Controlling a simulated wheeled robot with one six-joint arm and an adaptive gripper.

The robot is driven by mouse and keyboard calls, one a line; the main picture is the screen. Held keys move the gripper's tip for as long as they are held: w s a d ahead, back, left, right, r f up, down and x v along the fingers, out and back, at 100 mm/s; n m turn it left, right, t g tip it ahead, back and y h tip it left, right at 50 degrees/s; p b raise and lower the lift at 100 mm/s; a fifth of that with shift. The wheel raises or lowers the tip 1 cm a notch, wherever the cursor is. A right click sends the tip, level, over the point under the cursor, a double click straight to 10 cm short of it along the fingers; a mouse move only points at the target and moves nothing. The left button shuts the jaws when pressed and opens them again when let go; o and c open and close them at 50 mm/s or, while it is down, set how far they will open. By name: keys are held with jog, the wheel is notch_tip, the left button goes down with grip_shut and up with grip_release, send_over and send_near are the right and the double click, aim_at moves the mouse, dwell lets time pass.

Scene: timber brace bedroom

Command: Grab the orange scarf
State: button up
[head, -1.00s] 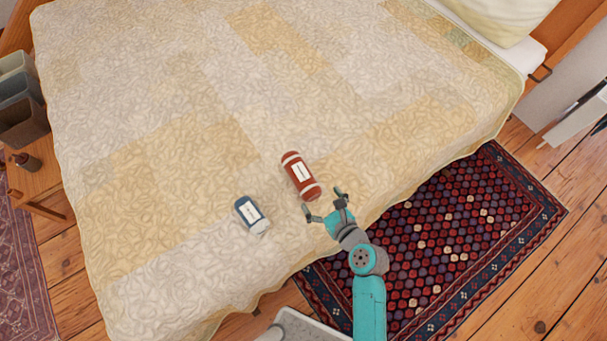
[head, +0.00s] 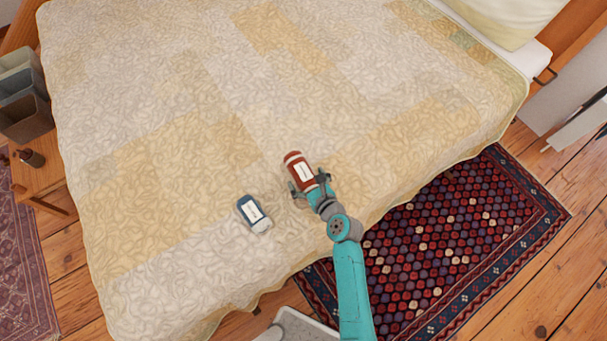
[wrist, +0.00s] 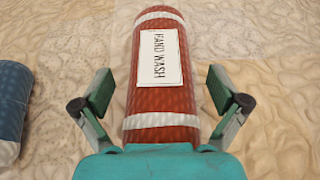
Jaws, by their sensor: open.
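A rust-red roll (head: 299,167) with white bands lies on the bed; it is the closest match to the orange scarf. Its white label reads "HAND WASH" in the wrist view, where the roll (wrist: 160,100) runs up the middle. My gripper (head: 308,181) is open, with one finger on each side of the roll's near part. In the wrist view a gap shows between each finger of my gripper (wrist: 158,90) and the roll. The roll's near end is hidden behind my gripper's body.
A blue roll (head: 251,210) with a pale grey end and a white label lies to the left on the quilt (head: 180,190); its edge shows in the wrist view (wrist: 12,105). The rest of the quilt is clear. A patterned rug (head: 440,240) lies beside the bed.

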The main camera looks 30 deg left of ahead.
jog(key=c, duration=1.3)
jog(key=shift+r, duration=0.1)
